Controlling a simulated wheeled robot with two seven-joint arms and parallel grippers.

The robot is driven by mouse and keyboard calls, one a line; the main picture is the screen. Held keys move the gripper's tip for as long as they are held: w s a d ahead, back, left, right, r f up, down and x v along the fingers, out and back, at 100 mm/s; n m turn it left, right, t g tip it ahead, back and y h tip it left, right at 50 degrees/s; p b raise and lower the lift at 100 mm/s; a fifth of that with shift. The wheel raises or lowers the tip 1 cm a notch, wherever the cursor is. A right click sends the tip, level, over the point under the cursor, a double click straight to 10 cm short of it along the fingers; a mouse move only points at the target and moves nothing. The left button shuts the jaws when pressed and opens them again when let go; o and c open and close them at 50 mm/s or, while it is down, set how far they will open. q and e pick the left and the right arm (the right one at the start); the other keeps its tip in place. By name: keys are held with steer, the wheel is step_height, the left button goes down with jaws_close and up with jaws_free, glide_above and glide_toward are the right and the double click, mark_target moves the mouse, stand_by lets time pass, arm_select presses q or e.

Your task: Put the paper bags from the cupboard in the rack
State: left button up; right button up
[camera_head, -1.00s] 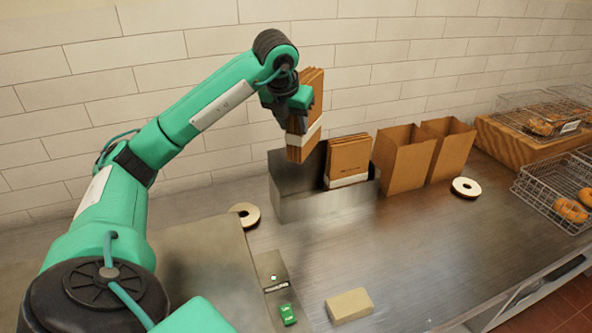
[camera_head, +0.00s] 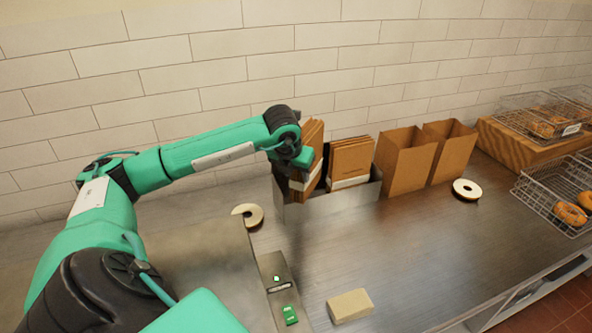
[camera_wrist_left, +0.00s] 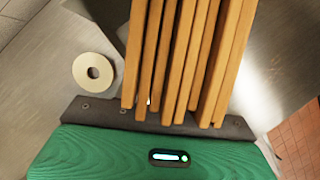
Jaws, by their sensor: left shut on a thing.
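My left gripper (camera_head: 297,172) is shut on a bundle of folded brown paper bags (camera_head: 313,140) with a white band. In the head view the bundle is upright, its lower part at the left half of the metal rack (camera_head: 330,207). I cannot tell whether it touches the rack's floor. Another banded bundle of paper bags (camera_head: 350,160) stands in the right half of the rack. In the left wrist view the edges of the held bags (camera_wrist_left: 190,60) stick out past the gripper. The right gripper is not in view. No cupboard is seen.
Two open paper bags (camera_head: 405,160) stand right of the rack. White-and-brown rolls lie left (camera_head: 248,215) and right (camera_head: 467,189) of it. A tan block (camera_head: 349,305) lies at the front. Wire baskets (camera_head: 560,195) with bagels are at the right. The middle counter is clear.

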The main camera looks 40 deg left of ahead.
arm_select(q)
steer(key=shift+f+b, duration=0.25)
steer(key=shift+b, duration=0.1)
steer(key=o, duration=1.2)
steer(key=shift+r+p, duration=0.4)
steer(key=shift+p, duration=0.1)
steer(key=b+v, duration=0.3)
steer(key=v, duration=0.8)
steer(key=shift+r, duration=0.35)
